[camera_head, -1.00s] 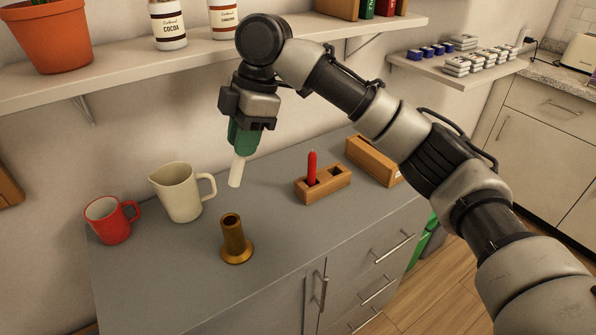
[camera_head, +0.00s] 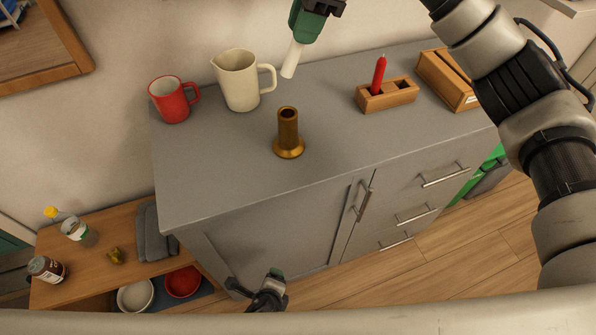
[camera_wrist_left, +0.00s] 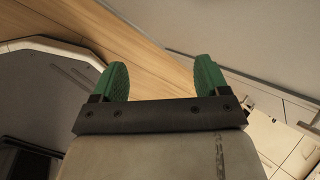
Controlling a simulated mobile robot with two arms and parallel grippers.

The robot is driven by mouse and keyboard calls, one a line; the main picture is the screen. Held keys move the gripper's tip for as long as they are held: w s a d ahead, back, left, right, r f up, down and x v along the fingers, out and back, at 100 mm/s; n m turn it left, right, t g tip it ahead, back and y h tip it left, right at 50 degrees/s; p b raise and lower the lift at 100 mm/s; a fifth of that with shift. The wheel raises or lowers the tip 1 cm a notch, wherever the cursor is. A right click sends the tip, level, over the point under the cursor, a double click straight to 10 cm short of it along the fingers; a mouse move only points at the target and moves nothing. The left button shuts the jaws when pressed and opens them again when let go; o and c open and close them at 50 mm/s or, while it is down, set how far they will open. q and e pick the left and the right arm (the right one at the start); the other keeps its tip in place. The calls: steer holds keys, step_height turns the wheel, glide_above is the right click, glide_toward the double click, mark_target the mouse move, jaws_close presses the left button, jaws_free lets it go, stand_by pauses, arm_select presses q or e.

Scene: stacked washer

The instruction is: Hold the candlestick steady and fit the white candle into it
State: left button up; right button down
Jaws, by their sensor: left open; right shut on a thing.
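The brass-coloured candlestick (camera_head: 288,134) stands upright on the grey cabinet top, its open socket facing up. My right gripper (camera_head: 305,24) is shut on the white candle (camera_head: 292,60), which hangs down slightly tilted from its green fingers. The candle's lower end shows above and behind the candlestick in the head view, apart from it. The candle's upper part is hidden in the fingers. My left gripper (camera_head: 270,283) is low in front of the cabinet, away from the candlestick. The left wrist view shows its green fingers (camera_wrist_left: 161,76) spread and empty.
A cream jug (camera_head: 238,82) and a red mug (camera_head: 172,100) stand left of the candlestick. A wooden block (camera_head: 388,96) with a red candle (camera_head: 379,74) and a wooden box (camera_head: 447,80) stand right. The cabinet's front is clear. A low wooden shelf (camera_head: 110,228) holds jars and bowls.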

arm_select(q)
steer(key=w+d+r+m+t, duration=0.2)
steer(key=w+d+r+m, duration=0.1)
steer(key=r, duration=0.4)
steer(key=w+d+r+m+t, duration=0.2)
steer(key=w+d+r+m, duration=0.1)
steer(key=r, duration=0.4)
steer(key=m+t+y, duration=0.2)
steer(key=m+t, duration=0.2)
steer(key=t, duration=0.1)
glide_toward(289, 134)
steer(key=s+f, duration=0.4)
steer(key=f, duration=0.3)
steer(key=shift+m+t, duration=0.8)
steer(key=w+r, duration=0.2)
steer(key=w, duration=0.3)
steer(key=w+a+r, duration=0.1)
steer(key=w, duration=0.4)
steer(key=w+r, duration=0.2)
steer(key=w, duration=0.3)
steer(key=shift+w+a+r, duration=0.25)
steer(key=shift+w+r, duration=0.05)
steer(key=shift+c, duration=0.4)
steer(key=c, duration=1)
